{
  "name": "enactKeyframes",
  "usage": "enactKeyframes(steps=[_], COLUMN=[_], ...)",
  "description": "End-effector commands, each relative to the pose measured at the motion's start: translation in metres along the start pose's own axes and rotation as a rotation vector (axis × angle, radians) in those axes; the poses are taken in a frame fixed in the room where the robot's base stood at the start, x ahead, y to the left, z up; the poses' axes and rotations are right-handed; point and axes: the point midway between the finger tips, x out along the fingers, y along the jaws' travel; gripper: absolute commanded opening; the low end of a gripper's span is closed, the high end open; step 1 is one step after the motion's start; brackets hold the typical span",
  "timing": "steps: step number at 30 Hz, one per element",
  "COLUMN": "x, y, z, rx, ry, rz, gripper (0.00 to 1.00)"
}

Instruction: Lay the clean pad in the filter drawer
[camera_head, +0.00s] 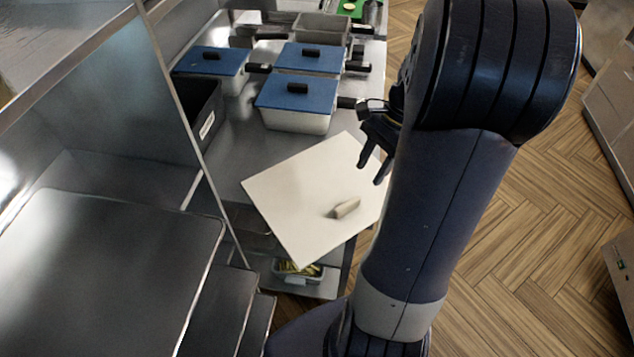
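The clean pad, a white square sheet (300,200), lies askew on the steel counter, its near corner reaching past the counter's near edge. A small beige tab (346,208) stands up from its right part. My gripper (371,175) is over the pad's upper right edge, fingers pointing down, with a gap between them and nothing seen in it. It is apart from the tab. My arm hides the pad's right corner. I cannot make out which part is the filter drawer.
Several pans with blue lids (296,95) stand behind the pad, handles pointing right. A black bin (203,108) is at their left. A small tub (297,271) sits on a lower shelf. Steel panels (100,265) fill the lower left. Wooden floor (530,220) is open at right.

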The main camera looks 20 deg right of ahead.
Motion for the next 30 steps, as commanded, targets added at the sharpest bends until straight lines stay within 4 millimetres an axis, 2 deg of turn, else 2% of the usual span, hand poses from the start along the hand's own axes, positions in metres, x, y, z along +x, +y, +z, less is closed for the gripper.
enactKeyframes(steps=[7, 16, 22, 26, 30], x=[0.038, 0.064, 0.094, 0.104, 0.106], y=[0.001, -0.002, -0.007, -0.007, -0.007], z=[0.001, 0.003, 0.006, 0.005, 0.005], rx=[0.002, 0.0, 0.0, 0.0, 0.0], ry=[-0.007, -0.005, -0.006, -0.003, -0.002], rz=[0.005, 0.004, 0.006, 0.004, 0.002], gripper=[0.38, 0.38, 0.38, 0.38, 0.38])
